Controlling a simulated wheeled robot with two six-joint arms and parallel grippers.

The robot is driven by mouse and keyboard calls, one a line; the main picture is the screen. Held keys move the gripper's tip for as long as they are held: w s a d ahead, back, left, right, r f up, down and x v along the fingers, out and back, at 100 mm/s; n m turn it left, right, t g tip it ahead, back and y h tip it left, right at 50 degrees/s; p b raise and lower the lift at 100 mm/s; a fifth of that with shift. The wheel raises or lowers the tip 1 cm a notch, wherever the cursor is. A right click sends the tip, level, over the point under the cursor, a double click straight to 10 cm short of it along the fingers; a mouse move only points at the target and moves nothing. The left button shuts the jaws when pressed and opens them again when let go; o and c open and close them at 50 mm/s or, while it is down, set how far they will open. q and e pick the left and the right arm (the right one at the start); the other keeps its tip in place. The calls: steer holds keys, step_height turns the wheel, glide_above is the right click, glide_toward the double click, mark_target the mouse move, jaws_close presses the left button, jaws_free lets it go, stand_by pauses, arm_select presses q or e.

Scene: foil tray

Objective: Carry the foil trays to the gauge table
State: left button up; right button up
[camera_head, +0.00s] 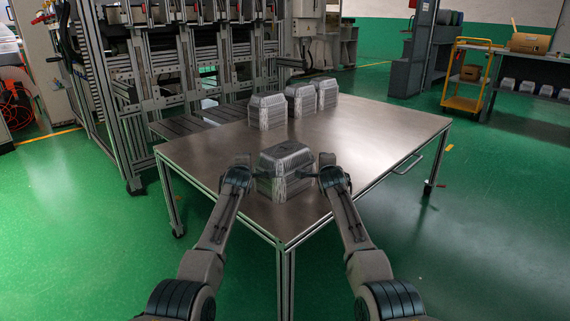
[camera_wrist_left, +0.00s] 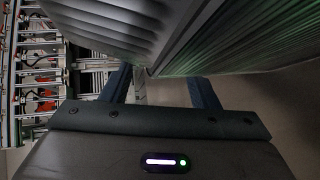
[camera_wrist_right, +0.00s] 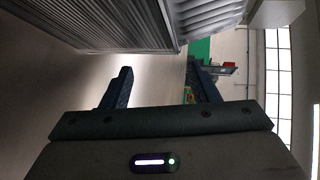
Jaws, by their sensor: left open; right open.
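A stack of foil trays (camera_head: 285,171) stands on the near part of the metal-topped table (camera_head: 350,140). My left gripper (camera_head: 252,174) is open at the stack's left side, and my right gripper (camera_head: 312,174) is open at its right side. In the left wrist view the ribbed stack (camera_wrist_left: 215,35) fills the top, beyond the open fingers (camera_wrist_left: 165,88). In the right wrist view the stack (camera_wrist_right: 125,25) also fills the top, beyond the open fingers (camera_wrist_right: 158,88). I cannot tell whether the fingers touch it. Which table is the gauge table is not clear.
Three more foil tray stacks stand at the table's far side: left (camera_head: 267,110), middle (camera_head: 300,101) and right (camera_head: 326,94). A framed machine line (camera_head: 180,70) is behind the table. A yellow cart (camera_head: 467,75) and a shelf with trays (camera_head: 535,88) are at right. Green floor is free at right.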

arm_select(q)
steer(key=shift+d, duration=0.55)
arm_select(e)
steer(key=shift+a, duration=0.55)
arm_select(q)
steer(key=shift+d, duration=0.1)
arm_select(e)
steer(key=shift+a, duration=0.1)
